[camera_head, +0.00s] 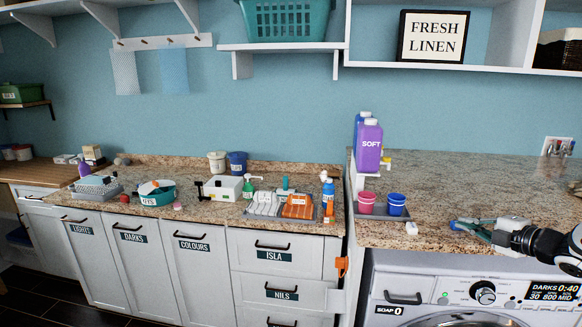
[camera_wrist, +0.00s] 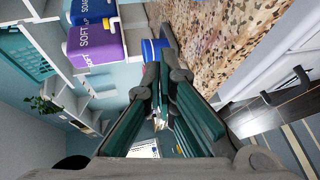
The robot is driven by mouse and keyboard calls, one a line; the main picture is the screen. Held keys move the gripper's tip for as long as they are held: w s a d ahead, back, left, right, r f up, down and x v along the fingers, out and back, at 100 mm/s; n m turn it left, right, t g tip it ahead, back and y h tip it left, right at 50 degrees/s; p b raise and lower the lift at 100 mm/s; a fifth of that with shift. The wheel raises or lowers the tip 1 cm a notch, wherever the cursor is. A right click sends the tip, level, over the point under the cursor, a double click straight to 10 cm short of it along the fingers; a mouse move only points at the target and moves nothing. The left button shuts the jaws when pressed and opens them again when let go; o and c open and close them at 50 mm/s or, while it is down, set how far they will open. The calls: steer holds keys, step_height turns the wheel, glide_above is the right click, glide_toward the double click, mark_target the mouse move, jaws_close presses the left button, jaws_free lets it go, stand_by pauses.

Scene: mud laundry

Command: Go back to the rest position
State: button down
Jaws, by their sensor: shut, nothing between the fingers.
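My gripper (camera_head: 458,226) is at the right in the head view, above the granite counter over the washing machine. Its teal fingers point left. In the wrist view my gripper (camera_wrist: 160,112) has its fingers drawn together, with nothing held between them. A pink cup (camera_head: 366,204) and a blue cup (camera_head: 396,205) stand on a dark tray to the left of it, apart from the fingers. The blue cup (camera_wrist: 153,50) also shows beyond the fingertips in the wrist view, which is turned on its side.
A purple SOFT bottle (camera_head: 369,146) stands on a white stand behind the cups. A small white object (camera_head: 411,228) lies near the counter edge. The washing machine (camera_head: 470,290) is below. The left counter holds a grey tray (camera_head: 256,212) and several containers. The counter behind my gripper is clear.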

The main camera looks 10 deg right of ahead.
steer(key=w+a+r+m+g+h+b, duration=0.1)
steer(key=w+a+r+m+h+b, duration=0.25)
steer(key=w+r, duration=0.2)
steer(key=s+a+r+m+g+h+b, duration=0.2)
steer(key=s+a+m+g+h, duration=0.15)
steer(key=a+m, duration=0.4)
steer(key=s+a+f+m+g+y+b, duration=0.1)
steer(key=s+a+f+m+g+b, duration=0.2)
steer(key=s+a, duration=0.9)
steer(key=s+a+f+m+g+y+b, duration=0.2)
steer(key=s+a+f+m, duration=0.4)
steer(key=s+a, duration=0.5)
steer(key=shift+s+a+f+g+y+b, duration=0.35)
steer(key=shift+s+f+g+b, duration=0.1)
steer(key=shift+s+f+b, duration=0.45)
steer(key=shift+d, duration=0.15)
